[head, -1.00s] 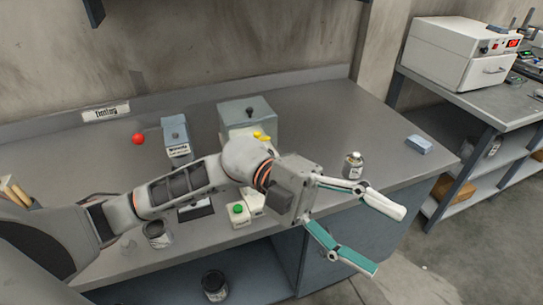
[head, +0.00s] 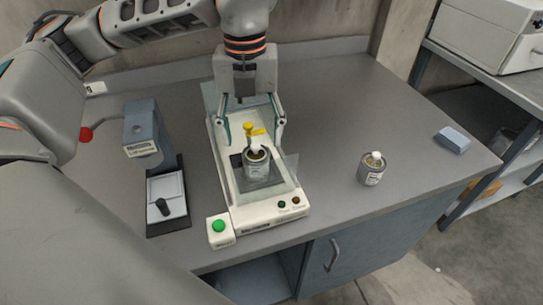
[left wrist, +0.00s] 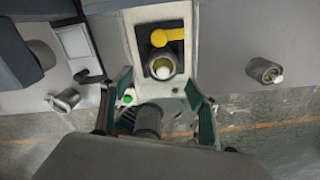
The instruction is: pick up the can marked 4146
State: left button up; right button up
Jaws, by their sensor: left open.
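A small open can (head: 257,163) with a pale ball-like piece at its mouth stands on the dark plate of a white bench machine (head: 222,180). The can also shows in the left wrist view (left wrist: 162,66). A second can (head: 372,170) stands alone on the bench to the right. I cannot read the number 4146 on any can. My left gripper (head: 251,143) is open and empty, fingers down, over the machine, just behind the first can. My right gripper is not in view.
A yellow lever (head: 249,130) rises beside the first can, between my fingers. Clear panels flank the machine. A green-button box (head: 219,227) sits at its front left, a grey instrument (head: 145,130) further left. A blue block (head: 453,140) lies right; bench there is mostly clear.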

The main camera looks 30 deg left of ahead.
aim_at(255, 149)
pick_arm(q)
jog(key=shift+a+f, duration=0.15)
jog(key=shift+f, duration=0.8)
jog(key=shift+s+f, duration=0.1)
jog(key=shift+f, duration=0.25)
jog(key=f, duration=0.4)
jog(key=shift+w+d+f, duration=0.15)
jog(key=shift+w+d, duration=0.1)
jog(key=shift+w, duration=0.15)
jog(key=shift+f, duration=0.4)
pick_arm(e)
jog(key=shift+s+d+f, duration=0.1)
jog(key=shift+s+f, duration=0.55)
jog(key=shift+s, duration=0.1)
